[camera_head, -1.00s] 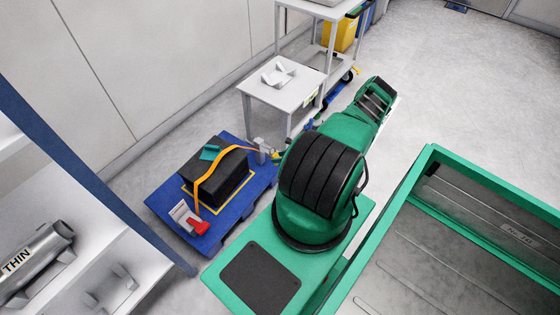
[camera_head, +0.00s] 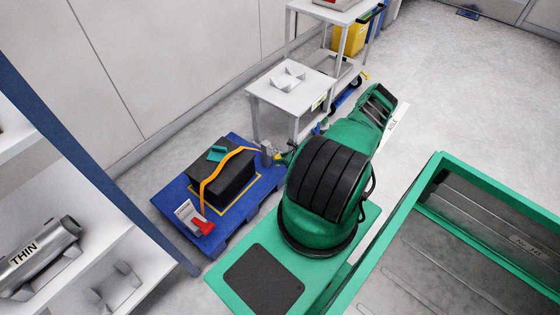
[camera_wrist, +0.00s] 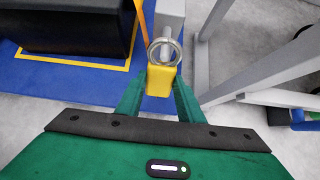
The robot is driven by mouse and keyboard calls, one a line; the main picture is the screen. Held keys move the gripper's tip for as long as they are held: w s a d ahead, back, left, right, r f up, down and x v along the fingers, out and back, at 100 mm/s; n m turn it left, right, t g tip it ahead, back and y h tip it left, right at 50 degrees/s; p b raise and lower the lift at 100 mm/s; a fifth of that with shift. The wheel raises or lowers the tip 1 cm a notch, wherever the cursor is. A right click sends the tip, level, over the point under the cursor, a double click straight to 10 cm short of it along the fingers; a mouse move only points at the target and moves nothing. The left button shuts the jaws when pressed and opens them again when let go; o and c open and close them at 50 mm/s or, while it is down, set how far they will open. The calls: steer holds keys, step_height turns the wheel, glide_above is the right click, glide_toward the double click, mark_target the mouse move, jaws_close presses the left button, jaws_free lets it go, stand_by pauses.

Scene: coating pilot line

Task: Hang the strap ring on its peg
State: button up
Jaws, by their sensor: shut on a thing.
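My gripper (camera_wrist: 160,88) is shut on the yellow tab (camera_wrist: 160,82) of the strap ring. The steel ring (camera_wrist: 150,46) stands upright above the tab in the wrist view. A grey post (camera_wrist: 170,10) with a light peg (camera_wrist: 166,36) lies straight beyond it, and the peg lines up with the ring's opening. I cannot tell whether the ring is around the peg or just in front of it. In the head view the orange strap (camera_head: 212,180) runs over a black case (camera_head: 222,183) to the grey post (camera_head: 267,154), with my gripper (camera_head: 282,159) close on its right.
The case sits on a blue pallet (camera_head: 168,207) with a red-handled item (camera_head: 203,226) at its front. A white table (camera_head: 285,96) stands just behind the post, its legs (camera_wrist: 203,70) close on the right in the wrist view. A shelf (camera_head: 95,262) stands at left.

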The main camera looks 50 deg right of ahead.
steer(key=shift+s+f, duration=0.15)
steer(key=shift+s, duration=0.05)
steer(key=o, duration=1.2)
steer(key=shift+w, duration=0.1)
steer(key=v, duration=1)
steer(key=shift+s+r, duration=0.25)
steer(key=shift+r, duration=0.05)
steer(key=shift+r, duration=0.1)
